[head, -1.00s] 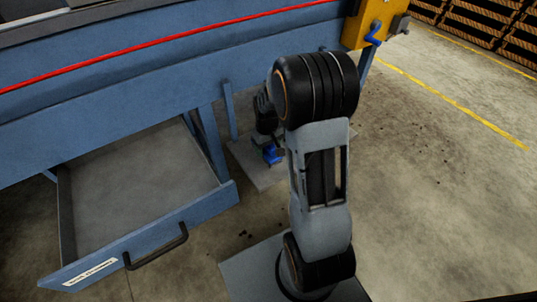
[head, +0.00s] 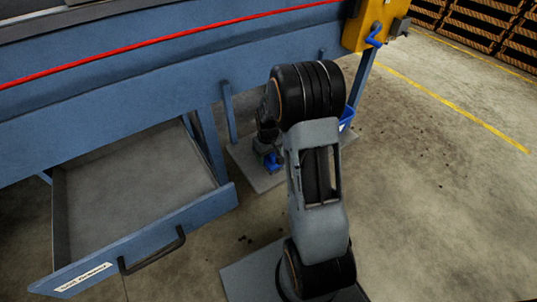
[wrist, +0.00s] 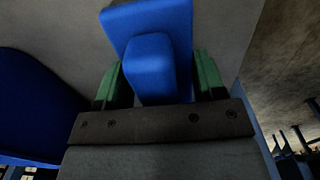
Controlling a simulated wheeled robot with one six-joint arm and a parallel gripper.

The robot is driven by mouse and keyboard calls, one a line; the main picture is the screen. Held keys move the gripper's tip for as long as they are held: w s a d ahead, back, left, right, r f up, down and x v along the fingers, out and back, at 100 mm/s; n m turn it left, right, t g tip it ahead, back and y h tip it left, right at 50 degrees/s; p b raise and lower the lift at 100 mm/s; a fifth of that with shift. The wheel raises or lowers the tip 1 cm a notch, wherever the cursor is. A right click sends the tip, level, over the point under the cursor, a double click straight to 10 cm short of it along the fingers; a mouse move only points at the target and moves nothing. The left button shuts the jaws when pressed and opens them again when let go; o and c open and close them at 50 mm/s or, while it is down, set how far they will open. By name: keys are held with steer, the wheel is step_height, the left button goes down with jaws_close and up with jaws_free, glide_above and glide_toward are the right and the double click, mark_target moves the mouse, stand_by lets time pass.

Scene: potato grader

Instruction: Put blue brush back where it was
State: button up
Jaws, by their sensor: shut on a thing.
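My gripper (wrist: 158,78) is shut on the blue brush (wrist: 152,62). The green finger pads stand on either side of it in the wrist view. In the head view the brush (head: 271,163) shows as a small blue shape low beside the machine's legs, above a grey plate (head: 262,182). My gripper (head: 264,148) is small and dark there, partly hidden behind my arm. I cannot tell whether the brush touches anything below it.
An open, empty drawer (head: 130,248) with a black handle juts out at left. The blue machine frame (head: 150,105) overhangs the gripper. A blue container (head: 347,117) shows partly behind my arm. A yellow box (head: 362,28) with a blue hook is at top right. The floor at right is clear.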

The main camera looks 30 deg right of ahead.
steer(key=o, duration=0.9)
steer(key=shift+f, duration=0.1)
step_height(320, 180, up, 11)
steer(key=p, duration=0.3)
steer(key=shift+p, duration=0.35)
steer(key=shift+r, duration=0.7)
steer(key=s+a+r+t, duration=0.1)
steer(key=s+a+r, duration=0.3)
steer(key=s, duration=0.3)
steer(key=s+a+r+m+t, duration=0.1)
steer(key=s+a+r, duration=0.4)
steer(key=s, duration=0.3)
steer(key=shift+s+t, duration=0.3)
steer(key=shift+t, duration=0.1)
steer(key=shift+a+r, duration=0.1)
